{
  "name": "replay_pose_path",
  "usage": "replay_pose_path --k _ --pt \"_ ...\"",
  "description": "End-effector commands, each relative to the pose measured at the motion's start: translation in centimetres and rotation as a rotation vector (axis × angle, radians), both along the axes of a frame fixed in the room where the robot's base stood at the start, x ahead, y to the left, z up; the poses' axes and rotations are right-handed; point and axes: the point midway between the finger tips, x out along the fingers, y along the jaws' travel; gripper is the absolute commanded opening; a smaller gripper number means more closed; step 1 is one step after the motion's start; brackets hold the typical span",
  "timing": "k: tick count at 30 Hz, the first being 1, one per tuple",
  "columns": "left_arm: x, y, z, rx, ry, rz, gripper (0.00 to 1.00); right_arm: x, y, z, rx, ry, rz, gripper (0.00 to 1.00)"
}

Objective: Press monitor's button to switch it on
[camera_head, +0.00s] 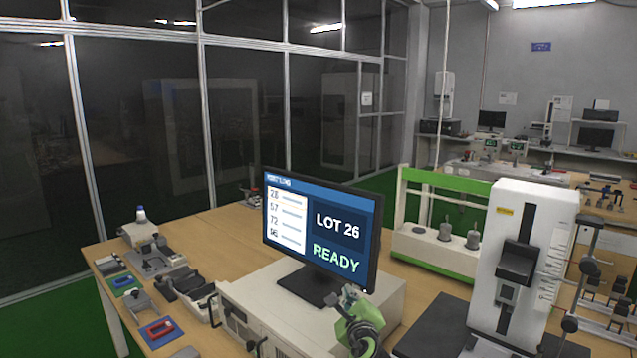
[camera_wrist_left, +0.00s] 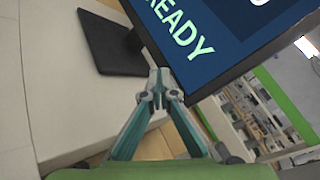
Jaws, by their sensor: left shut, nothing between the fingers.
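The monitor (camera_head: 318,228) stands on a beige box on the wooden bench, and its screen is lit, showing "LOT 26" and "READY". In the left wrist view its lower screen edge (camera_wrist_left: 205,85) runs close past the fingertips. My left gripper (camera_head: 350,292) is shut and empty, in front of and just below the monitor's lower right corner. In the left wrist view, its closed fingertips (camera_wrist_left: 159,84) point at the lower bezel; I cannot tell if they touch it. No button can be made out in either view.
The beige box (camera_head: 385,290) carries the monitor's dark stand (camera_head: 312,287). A white test instrument (camera_head: 520,250) rises to the right, with a green and white frame (camera_head: 435,220) behind. Small tools and trays (camera_head: 160,328) lie at the left of the bench.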

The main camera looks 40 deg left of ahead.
Motion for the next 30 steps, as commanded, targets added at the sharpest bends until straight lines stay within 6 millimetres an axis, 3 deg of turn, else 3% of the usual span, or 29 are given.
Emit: replay_pose_path --k 5,21,30 --pt "-0.3 0.1 0.1 0.0 0.001 0.001 0.0 0.0 -0.1 0.4 -0.001 0.0 0.001 0.4" --pt "-5.4 0.5 0.5 0.002 0.003 0.0 0.0 0.0 -0.3 4.5 -0.004 0.0 0.001 0.4" --pt "-6.0 0.5 0.4 0.0 0.0 0.0 0.0 0.0 -0.3 4.6 -0.004 0.0 0.001 0.4"
